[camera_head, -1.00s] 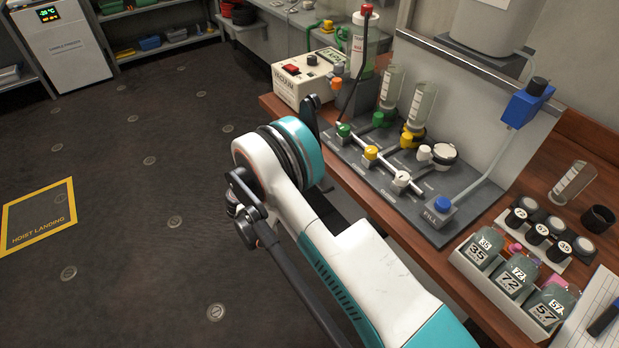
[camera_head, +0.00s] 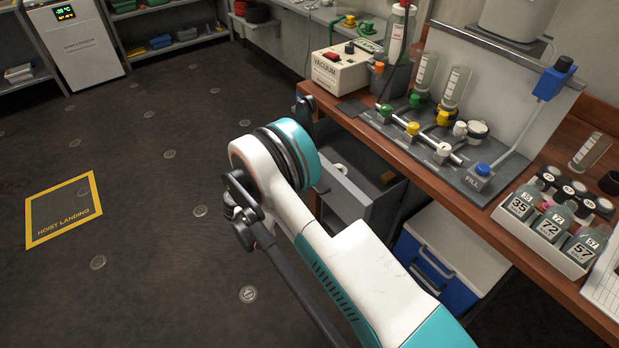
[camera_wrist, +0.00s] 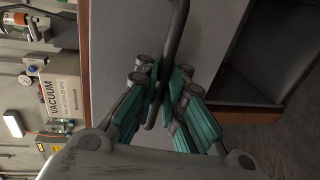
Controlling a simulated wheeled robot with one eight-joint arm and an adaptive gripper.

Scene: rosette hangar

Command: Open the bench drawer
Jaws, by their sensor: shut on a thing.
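The grey bench drawer (camera_head: 386,204) stands pulled out from under the wooden bench (camera_head: 455,180) in the head view. Part of its inside shows, with a small pale round thing (camera_head: 341,168) in it. My arm hides its near part. In the wrist view, the grey drawer front (camera_wrist: 125,45) has a dark bar handle (camera_wrist: 176,30). My gripper (camera_wrist: 165,98) is shut on this handle, with its teal fingers on both sides of the bar. In the head view my gripper is hidden behind my arm.
A blue and white box (camera_head: 440,265) stands under the bench, right of the drawer. The bench top holds a vacuum unit (camera_head: 340,70), a valve board (camera_head: 470,182) and a rack of labelled bottles (camera_head: 545,240). The dark floor (camera_head: 150,200) on the left is clear.

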